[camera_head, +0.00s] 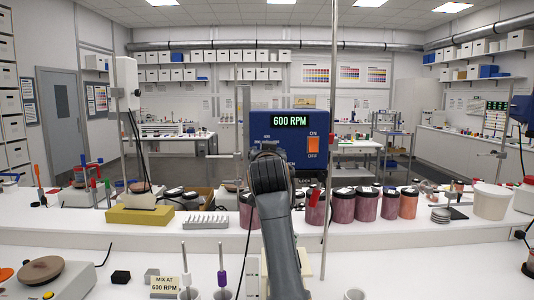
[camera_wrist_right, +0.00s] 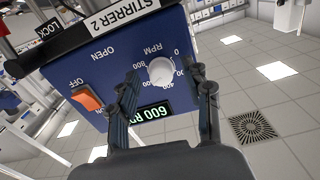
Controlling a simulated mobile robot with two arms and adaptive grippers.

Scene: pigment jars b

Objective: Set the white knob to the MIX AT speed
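The blue stirrer box (camera_head: 288,125) stands behind my right arm in the head view. Its display (camera_head: 290,121) reads 600 RPM. The card (camera_head: 165,284) at the front reads MIX AT 600 RPM. The white knob (camera_wrist_right: 160,71) is on the box's blue face in the right wrist view, below the RPM scale. My right gripper (camera_wrist_right: 165,76) is open, one finger to each side of the knob, with gaps visible; its depth relative to the knob is unclear. In the head view my right gripper (camera_head: 269,168) hides the knob. My left gripper is not in view.
An orange on/off switch (camera_wrist_right: 87,97) is beside the right gripper's finger. A metal rod (camera_head: 330,150) stands right of the box. Several dark-lidded jars (camera_head: 367,204) line the bench behind. A white tub (camera_head: 491,201) stands at right. The front bench is fairly clear right of my arm.

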